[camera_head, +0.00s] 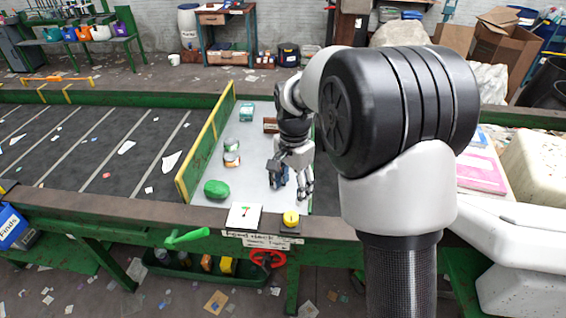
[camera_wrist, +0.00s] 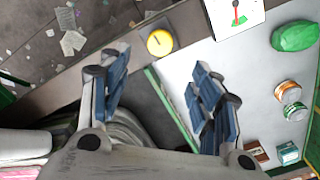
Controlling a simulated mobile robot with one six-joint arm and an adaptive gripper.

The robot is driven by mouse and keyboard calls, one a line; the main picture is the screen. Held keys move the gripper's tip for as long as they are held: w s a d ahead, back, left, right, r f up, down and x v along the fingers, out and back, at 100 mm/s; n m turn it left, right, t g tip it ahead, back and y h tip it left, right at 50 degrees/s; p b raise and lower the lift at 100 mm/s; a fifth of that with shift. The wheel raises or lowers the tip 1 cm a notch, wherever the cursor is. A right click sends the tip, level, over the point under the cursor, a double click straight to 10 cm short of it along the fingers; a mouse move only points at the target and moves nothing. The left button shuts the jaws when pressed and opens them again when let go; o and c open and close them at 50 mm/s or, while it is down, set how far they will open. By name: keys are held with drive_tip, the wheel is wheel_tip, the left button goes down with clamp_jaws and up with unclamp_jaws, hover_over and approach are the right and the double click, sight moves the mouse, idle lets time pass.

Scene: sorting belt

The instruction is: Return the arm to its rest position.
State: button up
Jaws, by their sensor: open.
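My gripper (camera_head: 292,184) hangs at the right part of the pale sorting surface (camera_head: 204,162) in the head view, with my arm bent above it. In the wrist view my gripper (camera_wrist: 160,72) has its two blue-padded fingers spread wide, and nothing is between them. The right finger shows over the pale surface and the left one over the dark area beyond its edge. The gripper's exact height cannot be told. My large upper arm hides much of the right side of the head view.
A green lumpy item (camera_head: 216,189), two cans (camera_head: 231,160), a teal box (camera_head: 246,112) and a brown box (camera_head: 270,125) stand on the surface. A yellow button (camera_head: 290,218) and a dial plate (camera_head: 244,215) sit at the near edge. A yellow-green barrier (camera_head: 208,140) runs along the left.

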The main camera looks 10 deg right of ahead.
drive_tip(key=s+r+n+t+b, duration=0.1)
drive_tip(key=s+r+n+t, duration=0.1)
drive_tip(key=s+r+n, duration=0.5)
drive_tip(key=s+r+t, duration=0.1)
drive_tip(key=s+r, duration=0.4)
drive_tip(key=s, duration=0.6)
drive_tip(key=s+f+n+t, duration=0.1)
drive_tip(key=s+n, duration=0.3)
drive_tip(key=s, duration=0.5)
drive_tip(key=shift+s+f+n+t+b, duration=0.3)
drive_tip(key=shift+s+f, duration=0.05)
drive_tip(key=shift+s, duration=0.05)
drive_tip(key=shift+d, duration=0.1)
drive_tip(key=shift+c, duration=0.3)
